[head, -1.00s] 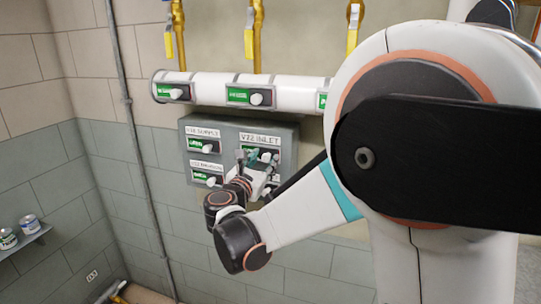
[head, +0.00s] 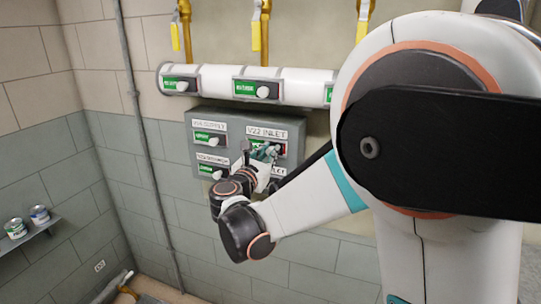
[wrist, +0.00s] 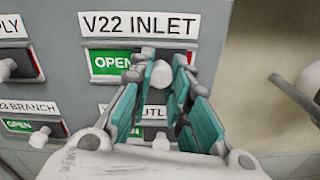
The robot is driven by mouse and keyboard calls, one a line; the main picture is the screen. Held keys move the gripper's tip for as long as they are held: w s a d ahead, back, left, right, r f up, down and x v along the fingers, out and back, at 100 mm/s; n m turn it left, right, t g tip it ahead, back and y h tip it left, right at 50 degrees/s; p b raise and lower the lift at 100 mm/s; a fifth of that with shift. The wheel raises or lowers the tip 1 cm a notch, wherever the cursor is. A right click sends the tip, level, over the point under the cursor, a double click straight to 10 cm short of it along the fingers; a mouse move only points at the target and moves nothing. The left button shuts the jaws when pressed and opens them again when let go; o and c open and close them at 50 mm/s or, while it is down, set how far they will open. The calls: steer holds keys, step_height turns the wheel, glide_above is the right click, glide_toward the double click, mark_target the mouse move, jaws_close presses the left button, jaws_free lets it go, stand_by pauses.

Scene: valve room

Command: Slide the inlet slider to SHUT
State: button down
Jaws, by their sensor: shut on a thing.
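The inlet slider (wrist: 112,62) sits under the "V22 INLET" label on a grey panel (head: 199,121). In the wrist view its green OPEN field shows at the left, and a little red shows at the right end. Its white knob (wrist: 163,75) is between my gripper's teal fingers, right of the slot's middle. My gripper (wrist: 165,63) is shut on this knob, with a finger on each side. In the head view my gripper (head: 263,153) is at the panel's upper right and hides the knob.
Other sliders share the panel: one upper left (head: 209,139), one lower left (head: 213,170), and an outlet slider below, mostly hidden by my gripper. A white pipe (head: 219,82) with more sliders runs above. A shelf with cans (head: 40,214) is at the left.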

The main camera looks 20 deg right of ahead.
steer(key=w+a, duration=0.1)
steer(key=a, duration=0.1)
steer(key=w+a, duration=0.2)
steer(key=shift+w+a, duration=0.2)
steer(key=shift+a, duration=0.2)
